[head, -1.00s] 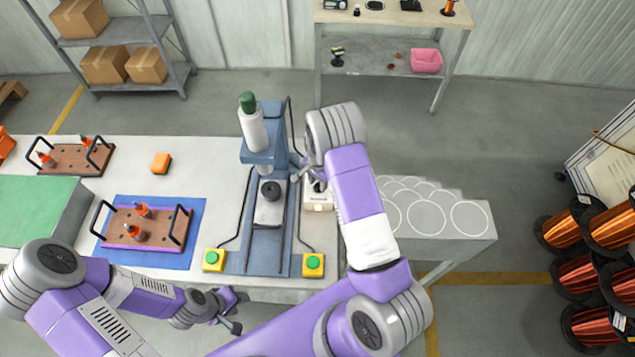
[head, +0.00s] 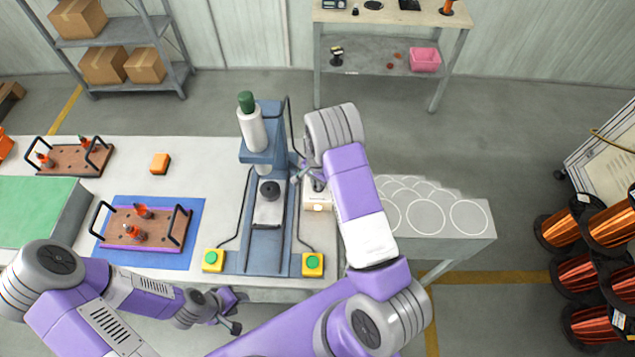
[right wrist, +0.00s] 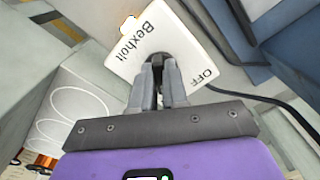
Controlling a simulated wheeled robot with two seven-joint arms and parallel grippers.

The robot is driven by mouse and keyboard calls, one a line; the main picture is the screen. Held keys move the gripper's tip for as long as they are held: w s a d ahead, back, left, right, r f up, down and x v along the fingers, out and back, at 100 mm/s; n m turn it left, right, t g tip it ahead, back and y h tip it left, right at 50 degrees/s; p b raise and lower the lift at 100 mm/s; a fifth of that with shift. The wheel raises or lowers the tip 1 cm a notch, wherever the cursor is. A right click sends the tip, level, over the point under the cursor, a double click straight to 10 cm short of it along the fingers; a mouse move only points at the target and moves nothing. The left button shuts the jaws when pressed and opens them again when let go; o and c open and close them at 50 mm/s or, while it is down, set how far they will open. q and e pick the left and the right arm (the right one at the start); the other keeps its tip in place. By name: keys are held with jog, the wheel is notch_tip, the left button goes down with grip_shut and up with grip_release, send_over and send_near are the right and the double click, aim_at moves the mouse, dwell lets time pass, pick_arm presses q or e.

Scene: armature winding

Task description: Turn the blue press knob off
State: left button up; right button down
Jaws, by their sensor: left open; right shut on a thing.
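The blue press (head: 262,152) stands on the worktable, with a white cylinder and green cap on top. Its white control box (head: 317,201) sits just right of it, partly hidden by my right arm. In the right wrist view the box (right wrist: 143,38) reads "Bexholt" and "OFF". My right gripper (right wrist: 157,68) is shut on the dark knob (right wrist: 156,56) on the box face; the fingers hide most of it, and its pointing direction cannot be told. My left gripper (head: 234,312) is open and empty at the table's front edge.
Two yellow boxes with green buttons (head: 213,260) (head: 313,264) flank the press front. A wooden tray (head: 120,238) lies on a blue mat to the left. A black cable (right wrist: 260,97) runs from the control box. Copper spools (head: 585,275) stand at right.

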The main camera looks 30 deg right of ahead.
jog(key=n+b, duration=0.2)
jog(key=shift+f+n, duration=0.1)
jog(key=shift+n, duration=0.3)
jog(key=n+b, duration=0.2)
jog(key=n, duration=0.1)
jog(key=shift+s+n, duration=0.1)
jog(key=shift+n, duration=0.3)
jog(key=n+b, duration=0.2)
jog(key=n, duration=0.2)
jog(key=shift+d, duration=0.15)
jog(key=shift+n+b, duration=0.7)
jog(key=shift+n, duration=0.9)
jog(key=c, duration=1.1)
grip_release()
jog(key=shift+c, duration=0.2)
